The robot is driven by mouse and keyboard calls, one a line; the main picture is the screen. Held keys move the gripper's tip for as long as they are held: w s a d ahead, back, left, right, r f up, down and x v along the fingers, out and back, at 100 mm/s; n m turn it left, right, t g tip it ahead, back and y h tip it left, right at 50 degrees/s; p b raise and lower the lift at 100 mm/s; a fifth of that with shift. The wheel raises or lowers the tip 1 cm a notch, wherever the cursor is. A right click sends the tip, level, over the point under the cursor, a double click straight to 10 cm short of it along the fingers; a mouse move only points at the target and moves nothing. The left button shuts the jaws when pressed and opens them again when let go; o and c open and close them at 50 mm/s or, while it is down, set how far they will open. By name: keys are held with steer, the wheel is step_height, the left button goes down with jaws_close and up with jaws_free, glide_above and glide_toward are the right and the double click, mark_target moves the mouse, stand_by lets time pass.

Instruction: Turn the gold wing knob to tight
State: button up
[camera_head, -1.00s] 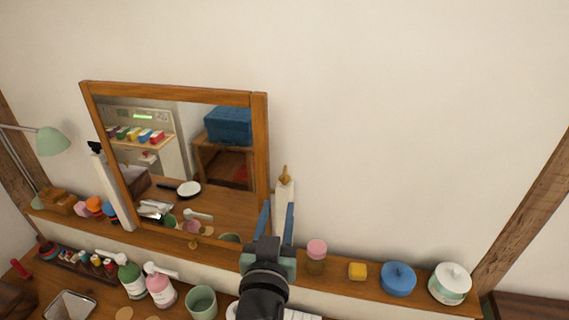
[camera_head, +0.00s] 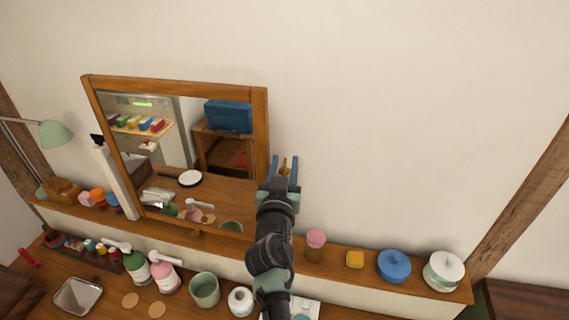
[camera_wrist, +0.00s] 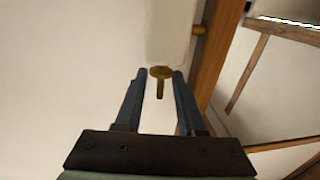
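The gold wing knob (camera_head: 284,166) is at the top of the pale post beside the mirror's right side. It also shows in the wrist view (camera_wrist: 160,84) as a round gold base with a narrow wing on the end of the pale post (camera_wrist: 172,30). My gripper (camera_head: 283,172) is open at the knob, one blue finger on each side. In the wrist view, my gripper (camera_wrist: 159,76) has the knob between its fingertips, with visible gaps on both sides. The wood-framed mirror (camera_head: 260,130) is just left of my gripper. My arm hides most of the post in the head view.
The wooden shelf (camera_head: 335,262) below holds a pink-topped jar (camera_head: 315,240), a yellow block (camera_head: 355,260), a blue lidded pot (camera_head: 394,266) and a white-lidded pot (camera_head: 444,270). A green cup (camera_head: 204,290) stands in front. The wall right of my gripper is bare.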

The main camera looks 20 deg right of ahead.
jaws_close()
stand_by(0.3)
steer(key=b, duration=0.3)
steer(key=shift+f+m+g+h, duration=0.3)
steer(key=shift+h, duration=0.1)
steer(key=b, duration=0.3)
steer(key=shift+w+f+m+h, duration=0.1)
steer(key=shift+f+m+h, duration=0.05)
steer(key=shift+m+h, duration=0.2)
steer(key=m+g+h+b, duration=0.2)
steer(key=h+b, duration=0.1)
steer(key=b, duration=0.6)
steer(key=shift+g, duration=0.3)
steer(key=m+g+h+b, duration=0.3)
steer(key=b, duration=0.3)
steer(key=shift+b, duration=0.35)
steer(key=m+g+b, duration=0.1)
steer(key=m+g+h+b, duration=0.1)
steer(key=g+b, duration=0.1)
steer(key=shift+r+h, duration=0.25)
steer(key=shift+r, duration=0.05)
steer(key=shift+m+g+b, duration=0.3)
steer(key=shift+m+g, duration=0.15)
steer(key=shift+g, duration=0.25)
